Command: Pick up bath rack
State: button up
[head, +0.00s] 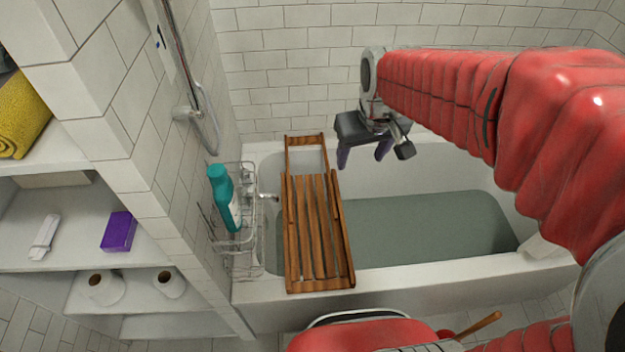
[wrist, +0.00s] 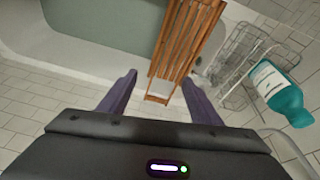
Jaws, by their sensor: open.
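The bath rack (head: 318,225) is a brown wooden slatted tray lying across the left end of the white bathtub, from rim to rim. It also shows in the wrist view (wrist: 185,45), with its narrow end frame pointing toward my gripper. My gripper (head: 364,160) has dark purple fingers. It is open and empty, above the tub and just right of the rack's far end. In the wrist view the open fingers (wrist: 160,92) stand either side of the rack's end frame in the picture, with nothing between them held. The gripper appears apart from the rack.
A wire caddy (head: 240,255) with a teal bottle (head: 222,190) hangs on the wall left of the rack. The bathtub (head: 440,262) holds greenish water. Shelves at left hold a yellow towel (head: 22,112), a purple box (head: 118,232) and paper rolls (head: 105,287). A shower pipe (head: 190,80) runs above.

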jog(key=w+f+n+g, duration=0.1)
jog(key=w+f+g, duration=0.1)
jog(key=w+f, duration=0.85)
jog(key=n+g, duration=0.1)
jog(key=n, duration=0.1)
send_over(338, 214)
notch_tip(338, 214, down, 18)
jog(key=shift+s, duration=0.1)
jog(key=shift+f, duration=4.2)
jog(key=shift+f, duration=0.1)
jog(key=shift+f, duration=2.5)
jog(key=shift+c, duration=0.5)
